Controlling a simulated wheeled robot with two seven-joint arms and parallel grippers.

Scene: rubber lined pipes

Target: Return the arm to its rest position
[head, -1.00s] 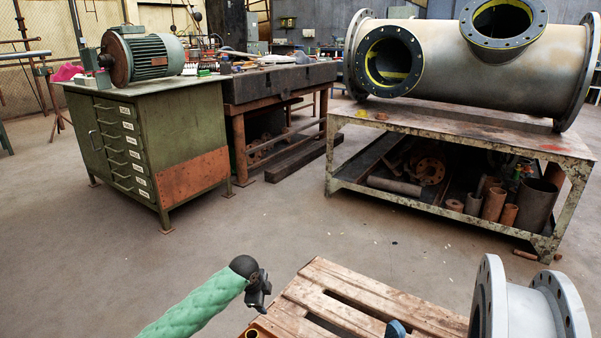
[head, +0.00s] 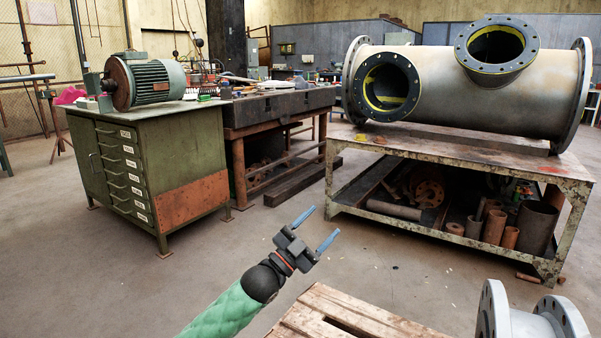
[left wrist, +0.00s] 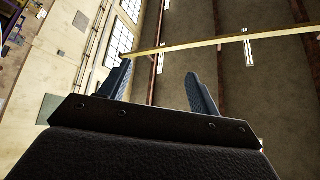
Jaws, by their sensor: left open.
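My left arm, in a green sleeve, comes in from the bottom of the head view. In the left wrist view the open fingers (left wrist: 160,80) point toward the ceiling and high windows. My right gripper is not in view.
A large flanged pipe (head: 440,88) rests on a metal table (head: 400,146) at right. A smaller flanged pipe (head: 520,325) is at bottom right. A green drawer cabinet (head: 182,140) carries a motor (head: 150,82). Open floor (head: 130,275) lies between.

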